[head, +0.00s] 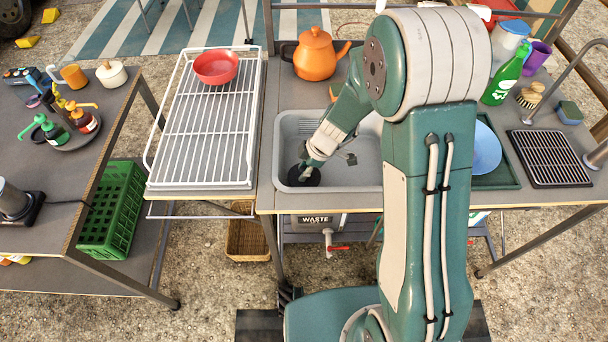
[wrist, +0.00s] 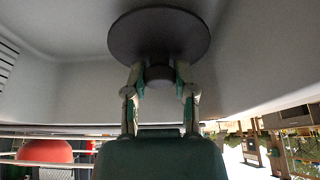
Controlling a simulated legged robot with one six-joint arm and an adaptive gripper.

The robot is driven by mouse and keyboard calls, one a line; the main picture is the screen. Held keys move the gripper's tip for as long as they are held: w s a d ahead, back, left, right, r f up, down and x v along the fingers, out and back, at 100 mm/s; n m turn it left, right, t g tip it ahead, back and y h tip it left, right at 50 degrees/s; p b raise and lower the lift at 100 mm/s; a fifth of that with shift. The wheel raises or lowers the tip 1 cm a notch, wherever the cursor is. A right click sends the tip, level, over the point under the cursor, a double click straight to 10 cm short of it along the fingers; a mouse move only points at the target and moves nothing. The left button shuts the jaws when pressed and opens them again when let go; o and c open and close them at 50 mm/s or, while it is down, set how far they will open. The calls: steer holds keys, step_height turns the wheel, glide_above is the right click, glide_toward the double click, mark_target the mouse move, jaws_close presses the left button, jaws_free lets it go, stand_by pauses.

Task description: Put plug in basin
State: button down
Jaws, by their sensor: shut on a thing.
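The plug is a dark round disc with a short knob. In the wrist view the plug (wrist: 160,32) fills the top centre, and my gripper (wrist: 158,78) is shut on its knob from both sides. In the head view the plug (head: 302,178) shows inside the front left part of the grey basin (head: 292,128), with my gripper (head: 307,167) over it. I cannot tell whether the disc touches the basin floor. Pale basin walls surround the plug in the wrist view. My arm hides the basin's right side and part of its back.
A white wire dish rack (head: 205,150) with a red bowl (head: 216,66) stands left of the basin. An orange kettle (head: 316,55) stands behind it. To the right are a blue plate (head: 485,150), a green bottle (head: 503,78) and a black grate (head: 550,158).

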steer(key=shift+f, duration=1.45)
steer(key=shift+c, duration=2.2)
jaws_free()
steer(key=s+d+r+m+t+h, duration=0.1)
steer(key=s+d+r+m, duration=0.2)
steer(key=r, duration=0.5)
steer(key=s+d+r+m+t, duration=0.1)
steer(key=s+d+r+m, duration=0.2)
steer(key=r, duration=0.6)
steer(key=s+d+r+m+t+h, duration=0.1)
steer(key=s+d+r+m, duration=0.2)
steer(key=r, duration=0.5)
steer(key=s+d+r+m+t+h, duration=0.2)
steer(key=s+r+m, duration=0.3)
steer(key=s+m, duration=0.3)
steer(key=shift+s+d+r+m+t+h, duration=0.3)
steer(key=shift+s+d+r+m, duration=0.1)
steer(key=shift+s+d, duration=0.6)
